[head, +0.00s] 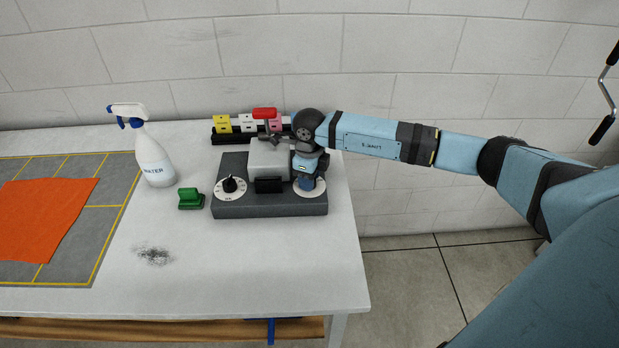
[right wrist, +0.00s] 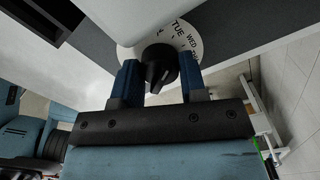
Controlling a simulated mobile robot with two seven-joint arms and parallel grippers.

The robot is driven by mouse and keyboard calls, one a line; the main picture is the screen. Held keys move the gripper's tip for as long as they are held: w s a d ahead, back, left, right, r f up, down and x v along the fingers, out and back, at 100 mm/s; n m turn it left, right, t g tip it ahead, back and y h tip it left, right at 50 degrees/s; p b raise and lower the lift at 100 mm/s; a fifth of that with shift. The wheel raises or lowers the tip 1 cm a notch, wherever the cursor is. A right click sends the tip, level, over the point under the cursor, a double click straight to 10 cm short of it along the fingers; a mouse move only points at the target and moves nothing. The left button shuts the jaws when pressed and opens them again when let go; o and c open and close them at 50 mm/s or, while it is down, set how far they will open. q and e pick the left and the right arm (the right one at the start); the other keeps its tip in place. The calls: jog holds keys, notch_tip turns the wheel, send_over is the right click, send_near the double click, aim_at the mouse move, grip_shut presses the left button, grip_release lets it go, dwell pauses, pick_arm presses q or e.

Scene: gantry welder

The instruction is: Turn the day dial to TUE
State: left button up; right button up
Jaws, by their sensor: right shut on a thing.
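The day dial is a white disc (head: 318,191) with a black knob, at the right end of a dark grey base (head: 262,209). In the right wrist view the disc (right wrist: 133,50) shows TUE and WED on its upper right part, with more lettering partly hidden. My right gripper (head: 307,181) reaches down over this dial. In the right wrist view its two blue fingers are shut on the black knob (right wrist: 158,66), one on each side. I cannot tell which day the knob points to. My left gripper is not in view.
A rack (head: 232,138) with coloured pieces stands behind.

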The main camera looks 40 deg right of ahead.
jog(key=shift+m, duration=0.7)
jog(key=o, duration=0.9)
jog(key=shift+n, duration=0.3)
